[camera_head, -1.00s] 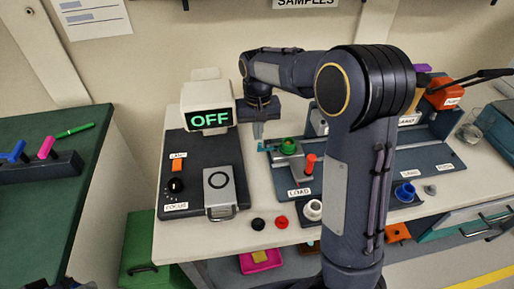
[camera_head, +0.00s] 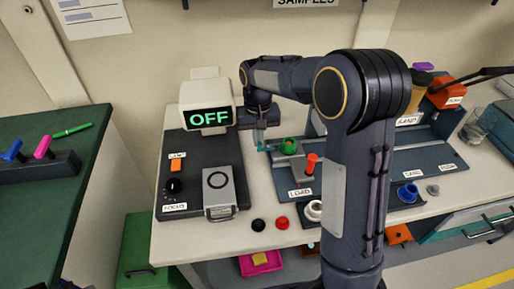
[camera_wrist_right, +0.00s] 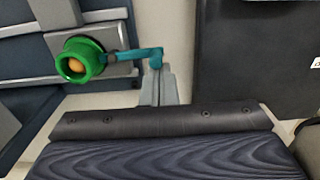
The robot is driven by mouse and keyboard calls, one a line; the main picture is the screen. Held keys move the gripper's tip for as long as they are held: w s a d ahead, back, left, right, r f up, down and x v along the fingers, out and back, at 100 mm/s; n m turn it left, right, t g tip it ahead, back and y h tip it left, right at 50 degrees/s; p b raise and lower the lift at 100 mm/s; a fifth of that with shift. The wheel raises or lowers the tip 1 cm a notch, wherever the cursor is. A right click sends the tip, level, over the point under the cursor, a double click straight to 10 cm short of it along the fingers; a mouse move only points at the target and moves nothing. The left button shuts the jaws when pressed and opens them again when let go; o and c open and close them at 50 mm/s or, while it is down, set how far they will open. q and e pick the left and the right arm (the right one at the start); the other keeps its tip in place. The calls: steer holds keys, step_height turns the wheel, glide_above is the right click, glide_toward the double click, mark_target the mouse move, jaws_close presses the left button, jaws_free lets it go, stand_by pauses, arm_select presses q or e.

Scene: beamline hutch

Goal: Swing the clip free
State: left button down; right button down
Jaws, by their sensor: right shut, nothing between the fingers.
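A teal clip (camera_wrist_right: 135,55) reaches sideways from a holder with a green ring (camera_wrist_right: 80,60) around an orange centre. In the head view the clip (camera_head: 267,147) sits on the LOAD station beside the green ring (camera_head: 289,146). My right gripper (camera_head: 259,138) is shut and empty, pointing down at the clip's left end. In the right wrist view its closed fingers (camera_wrist_right: 158,80) are right next to the clip's bent end; whether they touch it I cannot tell. My left gripper is not in view.
A screen reading OFF (camera_head: 208,118) stands left of the gripper, behind a dark panel with a FOCUS knob (camera_head: 173,186). A red-topped post (camera_head: 311,163) stands right of the ring. Black (camera_head: 258,225) and red (camera_head: 282,223) caps lie at the bench front.

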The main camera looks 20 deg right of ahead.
stand_by(0.4)
steer(key=shift+s, duration=0.1)
steer(key=shift+s+a, duration=0.35)
steer(key=shift+s, duration=0.3)
stand_by(0.3)
steer(key=shift+s+a, duration=0.25)
steer(key=shift+s, duration=0.3)
